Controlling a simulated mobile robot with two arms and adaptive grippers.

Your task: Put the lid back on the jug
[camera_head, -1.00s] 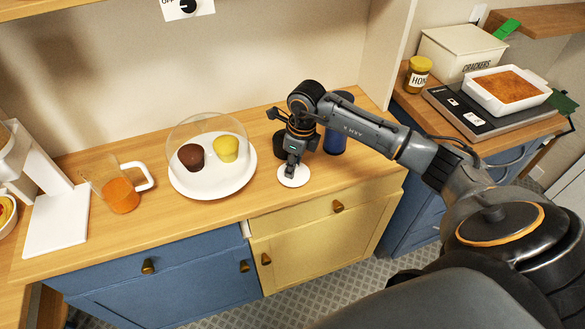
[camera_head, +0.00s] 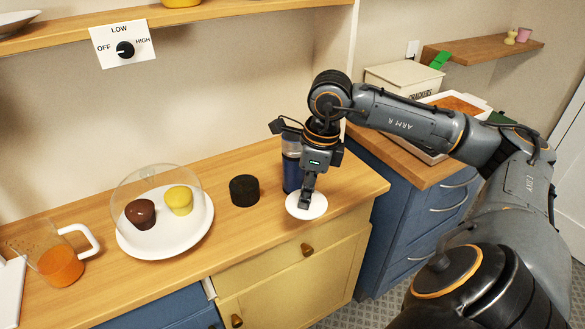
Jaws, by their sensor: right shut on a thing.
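The jug (camera_head: 55,262) is clear, with a white handle and orange liquid inside. It stands on the counter at the lower left, and no lid shows on it. The lid appears to be the white disc (camera_head: 318,206) at the counter's right part. My right gripper (camera_head: 306,200) points down and is shut on this white disc, hiding part of it. I cannot tell whether the disc touches the counter. My left gripper is not in view.
A white plate (camera_head: 202,232) with a clear dome over a brown and a yellow cake stands between jug and gripper. A black cylinder (camera_head: 245,190) and a blue container (camera_head: 291,172) stand left of my right gripper. A shelf (camera_head: 215,18) runs above.

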